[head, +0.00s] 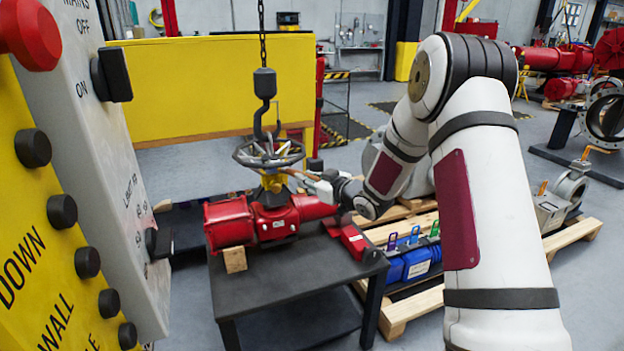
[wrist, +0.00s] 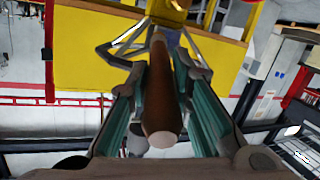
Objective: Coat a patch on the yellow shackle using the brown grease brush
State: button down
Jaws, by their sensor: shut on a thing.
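My gripper (head: 318,184) is shut on the brown grease brush (wrist: 160,92), whose handle lies between the two teal finger pads in the wrist view. In the head view the brush (head: 295,173) points left from my gripper toward the handwheel. A yellow piece (head: 273,183), which looks like the shackle, shows under the grey handwheel (head: 268,153) on the red valve actuator (head: 275,222). A golden-yellow part (wrist: 177,4) is cut off at the top of the wrist view, beyond the brush's far end. Whether the brush touches the yellow piece cannot be told.
A crane hook (head: 265,85) on a chain hangs at the handwheel. The actuator lies on a dark table (head: 300,275) with a wooden block (head: 235,260). A control pendant (head: 85,190) fills the left. Blue units (head: 408,263) stand on a pallet at right.

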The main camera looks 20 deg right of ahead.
jog(key=a, duration=0.4)
jog(key=shift+a+r+b, duration=0.1)
jog(key=shift+a+b, duration=0.25)
jog(key=shift+a, duration=0.05)
jog(key=s+p, duration=0.1)
jog(key=s, duration=0.5)
dwell(0.5)
jog(key=s+p, duration=0.1)
jog(key=s, duration=0.2)
dwell(0.5)
jog(key=shift+w, duration=0.15)
dwell(0.6)
